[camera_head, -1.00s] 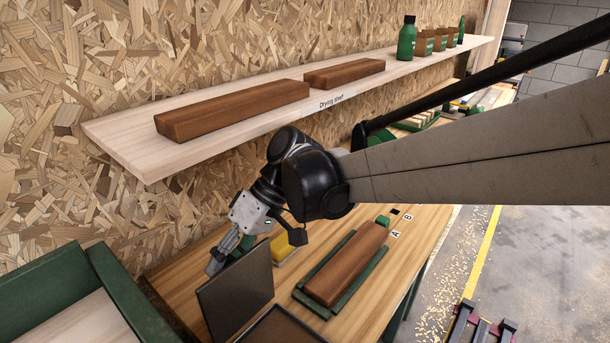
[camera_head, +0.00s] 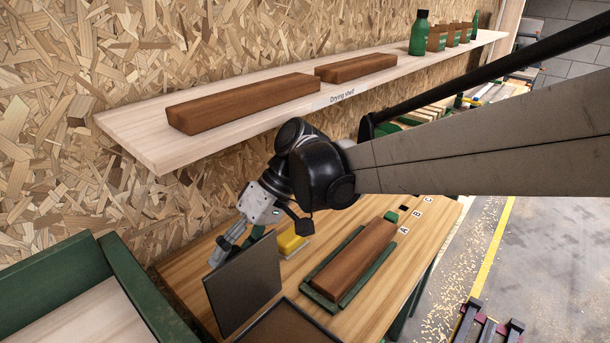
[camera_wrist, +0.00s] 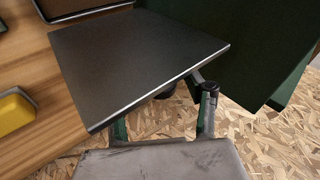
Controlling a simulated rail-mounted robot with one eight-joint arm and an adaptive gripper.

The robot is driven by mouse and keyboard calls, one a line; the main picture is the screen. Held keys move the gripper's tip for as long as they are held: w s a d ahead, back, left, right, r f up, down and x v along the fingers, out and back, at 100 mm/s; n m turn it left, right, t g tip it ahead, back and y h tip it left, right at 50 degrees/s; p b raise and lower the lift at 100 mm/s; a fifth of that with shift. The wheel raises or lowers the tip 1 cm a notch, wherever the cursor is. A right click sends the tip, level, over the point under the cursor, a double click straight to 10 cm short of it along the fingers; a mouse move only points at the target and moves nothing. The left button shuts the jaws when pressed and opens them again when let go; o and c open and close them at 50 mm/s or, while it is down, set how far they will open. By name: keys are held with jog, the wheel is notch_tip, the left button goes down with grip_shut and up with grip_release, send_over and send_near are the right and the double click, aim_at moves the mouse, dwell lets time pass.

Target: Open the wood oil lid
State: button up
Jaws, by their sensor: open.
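A dark, flat lid (camera_head: 245,284) stands tilted up at the front of the workbench, beside a shallow dark-framed tray (camera_head: 285,325) that is cut off by the picture's bottom edge. My gripper (camera_head: 220,254) is behind the lid, on its wall side, pointing down and left. In the wrist view the lid (camera_wrist: 140,60) covers much of the picture, and its edge passes in front of my open gripper (camera_wrist: 163,110). One finger is mostly hidden by the lid. I cannot tell whether the fingers touch it. No label shows on the lid.
A brown wooden block (camera_head: 355,258) lies in a green holder to the right. A yellow sponge-like piece (camera_head: 291,242) lies behind the lid. A green-walled box (camera_head: 130,285) stands at the left. The drying shelf (camera_head: 140,130), with blocks and bottles, runs above my wrist.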

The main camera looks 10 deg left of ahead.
jog(key=v, duration=0.7)
jog(key=shift+r, duration=0.2)
jog(key=shift+w+d, duration=0.15)
jog(key=shift+w, duration=0.05)
